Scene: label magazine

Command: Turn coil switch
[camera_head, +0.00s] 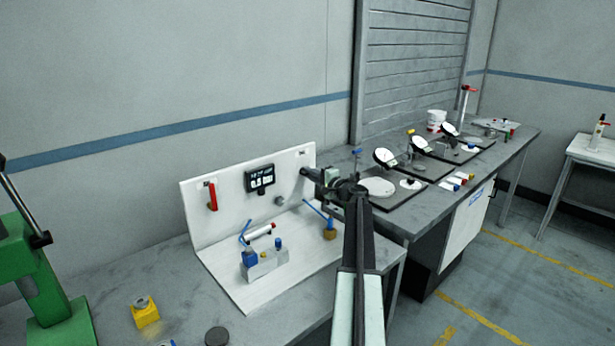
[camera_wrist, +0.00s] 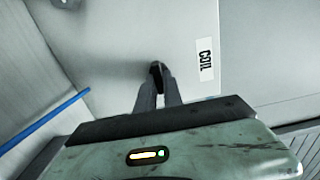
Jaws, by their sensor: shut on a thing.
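The coil switch (camera_wrist: 156,69) shows in the wrist view as a small dark knob on the white panel (camera_wrist: 110,40), beside a label reading COIL (camera_wrist: 205,58). My gripper (camera_wrist: 158,76) is shut on this knob, and the fingers hide most of it. In the head view my gripper (camera_head: 308,172) reaches the right end of the upright white panel (camera_head: 225,217). The switch itself is too small and covered there to make out, and its turn angle cannot be told.
The panel carries a red handle (camera_head: 212,196), a black display (camera_head: 260,178) and a grey round knob (camera_head: 279,200). A blue lever (camera_head: 314,209) stands below my gripper. A block with blue fittings (camera_head: 264,264) sits on the white base. Dial gauges (camera_head: 385,157) stand on the bench at right.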

